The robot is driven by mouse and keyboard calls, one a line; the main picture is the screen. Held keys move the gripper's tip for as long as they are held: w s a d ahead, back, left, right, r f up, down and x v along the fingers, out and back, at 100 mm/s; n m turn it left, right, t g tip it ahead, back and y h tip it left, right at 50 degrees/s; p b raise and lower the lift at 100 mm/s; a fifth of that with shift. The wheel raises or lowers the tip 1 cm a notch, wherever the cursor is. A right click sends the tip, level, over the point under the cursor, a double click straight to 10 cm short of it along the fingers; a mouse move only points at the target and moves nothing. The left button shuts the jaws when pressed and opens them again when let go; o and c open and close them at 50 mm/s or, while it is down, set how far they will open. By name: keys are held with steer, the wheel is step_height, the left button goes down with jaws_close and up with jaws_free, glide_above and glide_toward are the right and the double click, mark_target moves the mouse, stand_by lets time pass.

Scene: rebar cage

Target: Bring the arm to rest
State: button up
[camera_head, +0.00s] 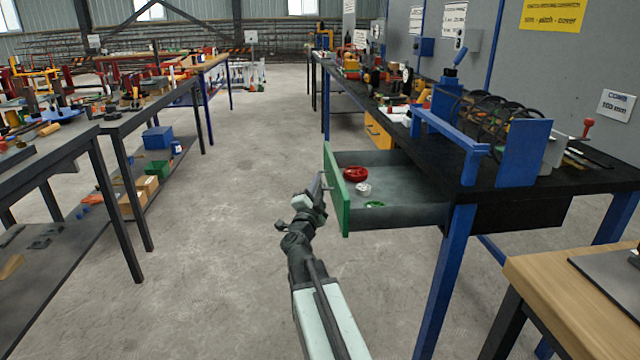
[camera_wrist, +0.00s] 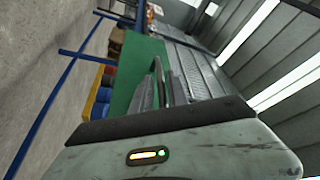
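My arm reaches up from the bottom middle of the head view. My gripper (camera_head: 323,186) is at the green front (camera_head: 340,192) of an open drawer, on its outer side. In the wrist view my gripper's grey fingers (camera_wrist: 163,82) stand close together before the green panel (camera_wrist: 146,70). I cannot tell whether they touch the panel or its handle, or whether a gap is left between them. No held object shows.
The drawer (camera_head: 405,215) holds a red ring (camera_head: 355,174), a white ring (camera_head: 363,189) and a green ring (camera_head: 374,205). It juts from a black workbench (camera_head: 500,200) with blue legs. A wooden table (camera_head: 570,280) stands at lower right. Clear floor (camera_head: 220,230) lies left.

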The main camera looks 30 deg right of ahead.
steer(key=v, duration=0.4)
steer(key=shift+s+a+b, duration=0.15)
steer(key=shift+b, duration=0.15)
